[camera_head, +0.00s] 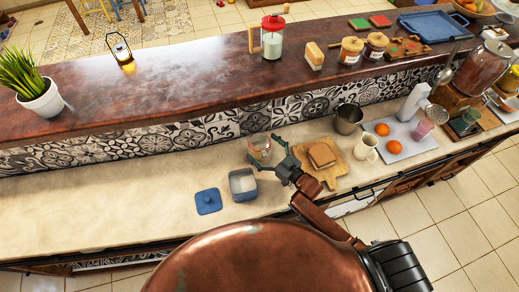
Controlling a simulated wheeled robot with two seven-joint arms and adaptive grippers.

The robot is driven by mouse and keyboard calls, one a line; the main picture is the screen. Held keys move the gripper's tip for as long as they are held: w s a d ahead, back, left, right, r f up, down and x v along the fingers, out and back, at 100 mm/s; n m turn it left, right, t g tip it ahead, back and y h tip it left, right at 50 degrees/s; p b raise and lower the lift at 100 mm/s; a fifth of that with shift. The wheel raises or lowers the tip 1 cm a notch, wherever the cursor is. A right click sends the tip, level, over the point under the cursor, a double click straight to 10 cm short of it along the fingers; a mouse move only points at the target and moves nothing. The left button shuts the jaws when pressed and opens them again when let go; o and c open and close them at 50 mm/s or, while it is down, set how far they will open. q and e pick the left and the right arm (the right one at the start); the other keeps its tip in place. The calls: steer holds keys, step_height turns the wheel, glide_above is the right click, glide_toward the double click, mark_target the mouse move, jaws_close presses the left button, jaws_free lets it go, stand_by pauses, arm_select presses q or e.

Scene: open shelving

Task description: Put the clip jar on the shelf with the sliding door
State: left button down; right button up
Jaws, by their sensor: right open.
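A clear glass jar (261,146), which looks like the clip jar, stands upright on the lower cream counter against the tiled backsplash. My right gripper (268,155) is open at the jar, its dark fingers reaching in from the right at the near and right sides of the glass. I cannot tell whether the fingers touch it. My left gripper is not in view. I cannot make out a shelf with a sliding door; only cabinet fronts (408,184) show below the counter at right.
Close by are an open blue-and-white container (243,185), its blue lid (208,201), and a wooden board (330,170) with bread. A metal pot (348,118), cream jug (366,147) and oranges stand farther right. The counter's left part is clear.

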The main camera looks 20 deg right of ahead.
steer(key=shift+x, duration=0.9)
steer(key=shift+f, duration=0.1)
steer(key=c, duration=1.9)
steer(key=shift+c, duration=1.3)
steer(key=shift+r, duration=0.25)
